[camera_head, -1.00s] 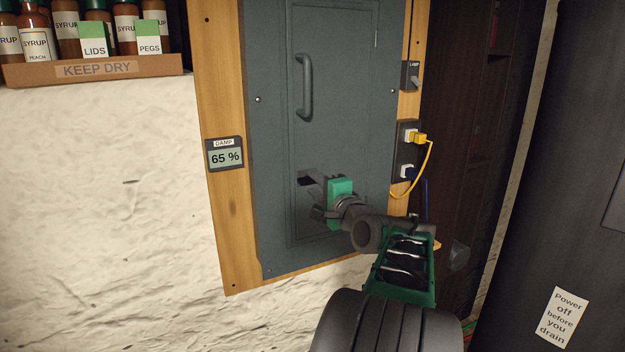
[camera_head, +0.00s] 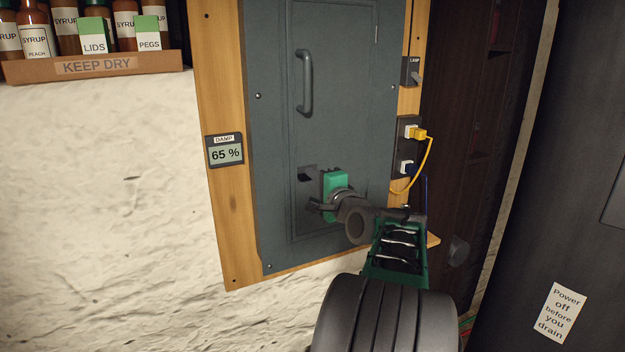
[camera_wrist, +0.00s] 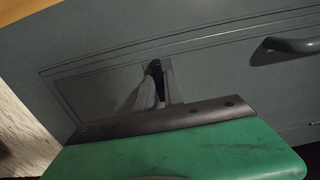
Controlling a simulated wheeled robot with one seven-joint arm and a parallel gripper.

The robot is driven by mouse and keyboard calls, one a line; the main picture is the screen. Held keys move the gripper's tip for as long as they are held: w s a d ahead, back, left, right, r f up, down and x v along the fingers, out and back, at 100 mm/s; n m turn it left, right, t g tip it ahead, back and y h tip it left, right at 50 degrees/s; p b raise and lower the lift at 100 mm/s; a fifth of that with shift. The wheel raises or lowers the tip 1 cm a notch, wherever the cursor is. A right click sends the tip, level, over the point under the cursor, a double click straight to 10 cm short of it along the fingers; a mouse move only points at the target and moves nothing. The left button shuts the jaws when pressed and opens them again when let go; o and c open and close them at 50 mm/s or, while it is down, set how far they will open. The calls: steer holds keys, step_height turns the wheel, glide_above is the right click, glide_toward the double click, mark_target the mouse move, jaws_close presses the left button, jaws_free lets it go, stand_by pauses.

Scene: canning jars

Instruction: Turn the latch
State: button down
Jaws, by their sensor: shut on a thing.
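The latch (camera_head: 307,173) is a small dark fitting low on the narrow panel door (camera_head: 345,130) of a grey wall cabinet. In the wrist view the latch (camera_wrist: 155,76) shows as a dark upright piece on a lighter plate, just beyond my gripper's dark edge. My gripper (camera_head: 318,188), with a green body, is at the latch from the lower right and is shut on it. Its body hides the fingertips and part of the latch in both views, so the exact grip and the latch's angle are hard to tell. The panel door looks closed.
A bar handle (camera_head: 305,83) stands out from the door above the latch. Right of the cabinet are a lamp switch (camera_head: 411,72) and sockets with a yellow cable (camera_head: 427,165). A shelf (camera_head: 95,68) of syrup bottles is upper left. A dark appliance (camera_head: 560,150) stands right.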

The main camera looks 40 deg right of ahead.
steer(key=shift+f+n+b, duration=0.15)
steer(key=shift+n+b, duration=0.15)
steer(key=shift+b, duration=0.2)
steer(key=shift+n+b, duration=8.6)
steer(key=shift+b, duration=0.65)
steer(key=c, duration=1.4)
jaws_free()
steer(key=shift+c, duration=0.2)
